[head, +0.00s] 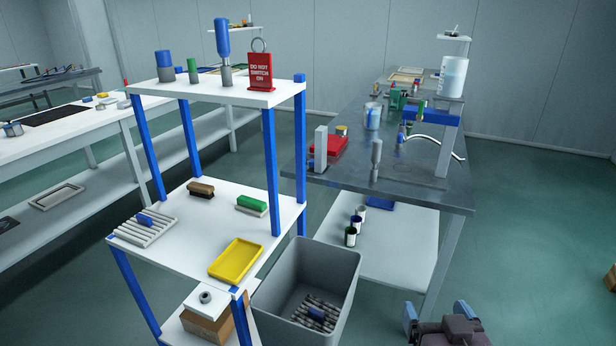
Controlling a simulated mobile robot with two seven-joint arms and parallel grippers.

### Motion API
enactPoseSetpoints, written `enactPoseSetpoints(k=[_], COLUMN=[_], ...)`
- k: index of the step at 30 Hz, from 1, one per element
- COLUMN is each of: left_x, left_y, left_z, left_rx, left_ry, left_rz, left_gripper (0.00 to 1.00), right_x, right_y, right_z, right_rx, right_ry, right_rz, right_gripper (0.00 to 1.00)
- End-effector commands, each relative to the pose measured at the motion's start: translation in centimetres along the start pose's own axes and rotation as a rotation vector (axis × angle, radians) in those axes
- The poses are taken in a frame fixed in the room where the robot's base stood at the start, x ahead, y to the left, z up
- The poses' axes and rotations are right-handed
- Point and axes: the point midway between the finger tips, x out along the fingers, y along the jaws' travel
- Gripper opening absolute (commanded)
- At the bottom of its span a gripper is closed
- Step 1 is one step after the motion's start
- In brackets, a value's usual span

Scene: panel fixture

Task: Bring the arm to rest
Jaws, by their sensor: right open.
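My right gripper (437,314) shows at the bottom right edge of the head view. Its two blue fingertips are spread apart, and nothing is between them. It is over the green floor, to the right of the grey bin and in front of the metal table. Its dark body is cut off by the lower edge of the picture. My left gripper is not in view.
A white shelf unit with blue posts (272,170) stands left of centre. A grey bin (345,262) holding a ribbed rack (318,312) stands beside it. A metal table (425,180) carries several items. The green floor (540,230) at the right is mostly clear.

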Motion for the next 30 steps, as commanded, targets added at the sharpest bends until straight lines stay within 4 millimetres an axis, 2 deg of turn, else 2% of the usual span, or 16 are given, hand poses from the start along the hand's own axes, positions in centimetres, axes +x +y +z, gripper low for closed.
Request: enactPoseSetpoints(k=[2, 5, 12, 16, 20, 26, 30], left_x=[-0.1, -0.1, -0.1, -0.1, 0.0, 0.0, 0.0], left_y=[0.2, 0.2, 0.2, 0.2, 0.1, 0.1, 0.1], left_z=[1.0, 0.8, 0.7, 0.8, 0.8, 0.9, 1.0], left_rx=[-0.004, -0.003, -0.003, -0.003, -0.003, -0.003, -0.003], left_ry=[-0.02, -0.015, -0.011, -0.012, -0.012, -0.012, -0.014], left_rz=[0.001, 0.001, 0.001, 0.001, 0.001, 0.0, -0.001], left_gripper=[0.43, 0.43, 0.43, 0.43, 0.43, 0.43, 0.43], right_x=[0.0, 0.0, -0.4, -0.8, -1.6, -2.6, -2.9], right_y=[0.0, -0.5, -2.5, -3.7, -4.9, -6.5, -7.1], right_z=[0.0, -0.2, -3.9, -6.2, -7.5, -7.3, -5.8], right_rx=[0.023, 0.124, 0.332, 0.375, 0.381, 0.329, 0.263], right_ry=[0.0, 0.011, 0.23, 0.362, 0.45, 0.489, 0.455], right_rz=[0.0, -0.03, -0.214, -0.343, -0.47, -0.62, -0.68], right_gripper=[0.84, 0.84, 0.84, 0.84, 0.84, 0.84, 0.84])
